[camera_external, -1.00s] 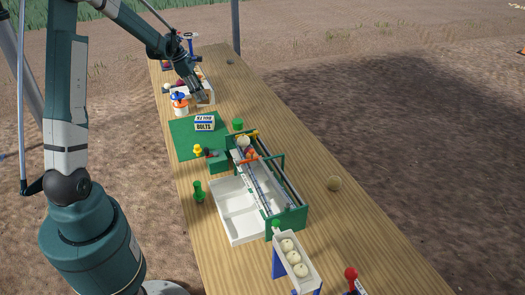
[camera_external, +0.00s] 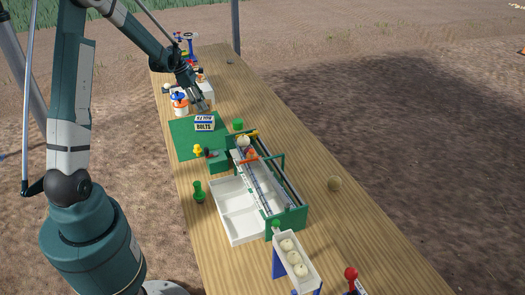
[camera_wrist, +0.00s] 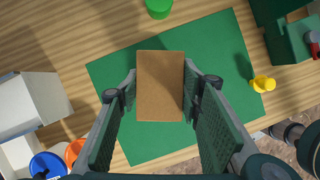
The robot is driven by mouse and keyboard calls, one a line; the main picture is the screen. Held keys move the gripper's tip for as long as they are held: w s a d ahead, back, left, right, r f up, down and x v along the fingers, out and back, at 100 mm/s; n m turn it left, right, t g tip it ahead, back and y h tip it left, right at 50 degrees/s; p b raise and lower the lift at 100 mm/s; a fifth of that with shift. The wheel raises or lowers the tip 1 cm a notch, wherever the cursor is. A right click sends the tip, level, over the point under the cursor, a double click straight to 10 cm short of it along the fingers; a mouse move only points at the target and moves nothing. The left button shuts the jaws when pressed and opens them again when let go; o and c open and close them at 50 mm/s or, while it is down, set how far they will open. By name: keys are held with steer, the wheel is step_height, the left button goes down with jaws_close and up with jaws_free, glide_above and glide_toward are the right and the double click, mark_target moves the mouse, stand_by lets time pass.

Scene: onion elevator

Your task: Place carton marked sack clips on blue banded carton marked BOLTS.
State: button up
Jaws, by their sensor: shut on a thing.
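In the wrist view a plain brown-faced carton (camera_wrist: 160,85) sits between the two fingers of my gripper (camera_wrist: 160,92), which is shut on it. Its marking does not show from this side. The white carton marked BOLTS with a blue band (camera_external: 204,124) stands on the green mat (camera_external: 184,137) in the external view. My gripper (camera_external: 202,105) is above and just beyond it, with a gap seen from this camera. The BOLTS carton does not show in the wrist view, where the held carton covers part of the mat (camera_wrist: 225,50).
A green cylinder (camera_external: 238,124) and a yellow figure (camera_external: 198,151) stand near the mat. The green sorter frame (camera_external: 289,219) and white tray (camera_external: 236,233) are nearer. The right table edge is mostly clear.

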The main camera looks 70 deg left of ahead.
stand_by(0.3)
steer(key=shift+f, duration=1.9)
steer(key=shift+f, duration=0.2)
steer(key=o, duration=1)
steer(key=shift+c, duration=0.2)
steer(key=shift+r, duration=0.25)
steer(key=v, duration=1.2)
steer(key=shift+d, duration=0.1)
